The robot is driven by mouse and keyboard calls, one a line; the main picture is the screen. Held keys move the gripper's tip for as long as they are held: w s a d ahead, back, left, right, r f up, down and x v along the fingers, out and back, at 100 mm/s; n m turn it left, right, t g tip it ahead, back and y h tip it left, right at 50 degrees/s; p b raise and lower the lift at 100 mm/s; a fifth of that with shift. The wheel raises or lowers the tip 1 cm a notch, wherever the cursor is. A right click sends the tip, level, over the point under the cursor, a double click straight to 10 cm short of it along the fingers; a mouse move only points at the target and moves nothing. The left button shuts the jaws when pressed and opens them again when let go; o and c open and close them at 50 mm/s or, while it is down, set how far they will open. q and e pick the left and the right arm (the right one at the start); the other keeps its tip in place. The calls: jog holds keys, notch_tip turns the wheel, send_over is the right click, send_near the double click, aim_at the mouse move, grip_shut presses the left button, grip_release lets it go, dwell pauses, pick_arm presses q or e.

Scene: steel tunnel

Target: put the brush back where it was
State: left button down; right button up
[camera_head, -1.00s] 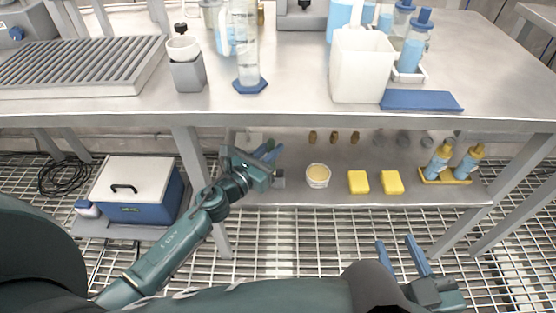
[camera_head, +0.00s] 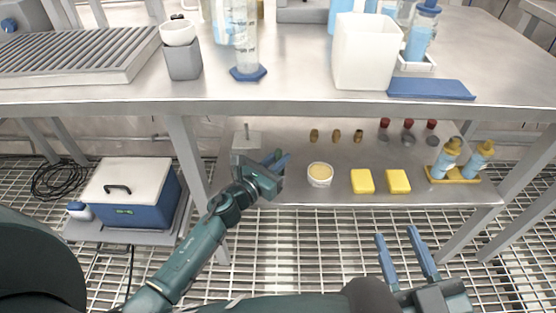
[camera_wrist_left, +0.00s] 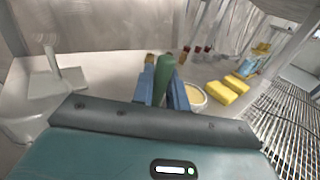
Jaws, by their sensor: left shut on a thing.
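My left gripper (camera_head: 275,162) is over the left end of the lower shelf, under the table. In the left wrist view its blue fingers (camera_wrist_left: 164,92) are shut on an upright green piece, which I take for the handle of the brush (camera_wrist_left: 165,66). The rest of the brush is hidden behind the gripper, and I cannot make it out in the head view. A grey stand with an upright post (camera_head: 246,141) is on the shelf just left of the gripper; it also shows in the left wrist view (camera_wrist_left: 58,82). My right gripper (camera_head: 396,240) is open and empty, over the floor grating.
On the lower shelf (camera_head: 290,190), right of the gripper, are a white tub (camera_head: 320,174), two yellow sponges (camera_head: 380,181) and two blue bottles (camera_head: 463,160) on a yellow tray. The tabletop (camera_head: 290,93) hangs above. A table leg (camera_head: 186,150) stands left of my left arm.

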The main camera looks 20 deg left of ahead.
pick_arm(q)
jog(key=shift+f, duration=0.2)
jog(key=c, duration=1.4)
grip_release()
jog(key=shift+r, duration=0.1)
jog(key=shift+r, duration=0.2)
jog(key=v, duration=1.2)
